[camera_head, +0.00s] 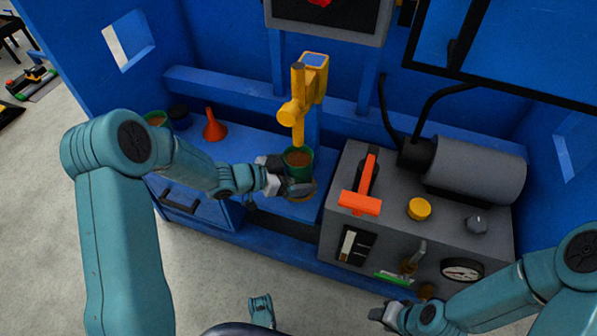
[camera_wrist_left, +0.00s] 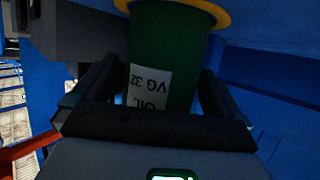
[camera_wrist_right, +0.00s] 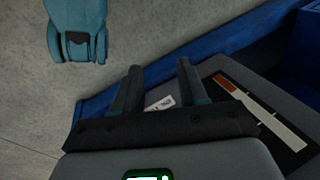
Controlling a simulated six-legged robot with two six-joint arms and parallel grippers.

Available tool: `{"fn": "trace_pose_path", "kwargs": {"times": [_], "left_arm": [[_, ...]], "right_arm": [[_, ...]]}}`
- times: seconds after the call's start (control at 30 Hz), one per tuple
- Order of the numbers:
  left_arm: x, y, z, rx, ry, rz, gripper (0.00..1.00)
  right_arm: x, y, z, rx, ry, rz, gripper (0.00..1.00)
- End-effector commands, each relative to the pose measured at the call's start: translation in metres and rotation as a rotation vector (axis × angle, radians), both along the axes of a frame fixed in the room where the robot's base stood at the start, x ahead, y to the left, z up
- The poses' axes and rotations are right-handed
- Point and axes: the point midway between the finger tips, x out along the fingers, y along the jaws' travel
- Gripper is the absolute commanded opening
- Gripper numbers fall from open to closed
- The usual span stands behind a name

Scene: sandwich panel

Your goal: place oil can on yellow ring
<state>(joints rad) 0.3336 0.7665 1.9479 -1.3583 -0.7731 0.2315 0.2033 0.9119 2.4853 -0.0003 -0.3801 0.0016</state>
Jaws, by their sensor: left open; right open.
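The green oil can (camera_head: 299,158), with a brown top, stands upright at the blue bench's front, below the yellow hand pump. Its label reads OIL VG 32 upside down in the left wrist view (camera_wrist_left: 178,45). The yellow ring (camera_head: 301,198) shows at the can's foot, partly hidden by my gripper; it also curves around the can's base in the left wrist view (camera_wrist_left: 219,14). Whether the can is fully seated cannot be told. My left gripper (camera_head: 292,184) is open, its fingers either side of the can. My right gripper (camera_head: 384,314) is open and empty, near the grey machine's front.
The yellow pump (camera_head: 299,105) hangs close above the can. An orange funnel (camera_head: 214,128) and another green container (camera_head: 155,118) stand at the back left. The grey machine (camera_head: 390,225), with an orange lever (camera_head: 360,203) and yellow knob (camera_head: 419,209), stands right of the can.

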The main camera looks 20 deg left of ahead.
Motion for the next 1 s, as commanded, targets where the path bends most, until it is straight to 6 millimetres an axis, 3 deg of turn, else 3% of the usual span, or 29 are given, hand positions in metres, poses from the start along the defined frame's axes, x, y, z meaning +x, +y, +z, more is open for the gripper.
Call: {"fn": "trace_pose_path", "kwargs": {"times": [0.2,0.5,1.0], "left_arm": [[-0.029,0.033,0.024,0.000,0.002,0.007,1.00],[-0.066,0.072,0.043,0.001,0.001,0.004,1.00],[-0.073,0.079,0.044,0.000,0.000,0.001,1.00]], "right_arm": [[-0.013,0.003,0.027,0.008,0.043,0.008,0.43],[-0.018,0.008,0.046,0.012,0.051,0.027,0.43],[-0.019,0.009,0.047,0.012,0.052,0.032,0.43]]}}
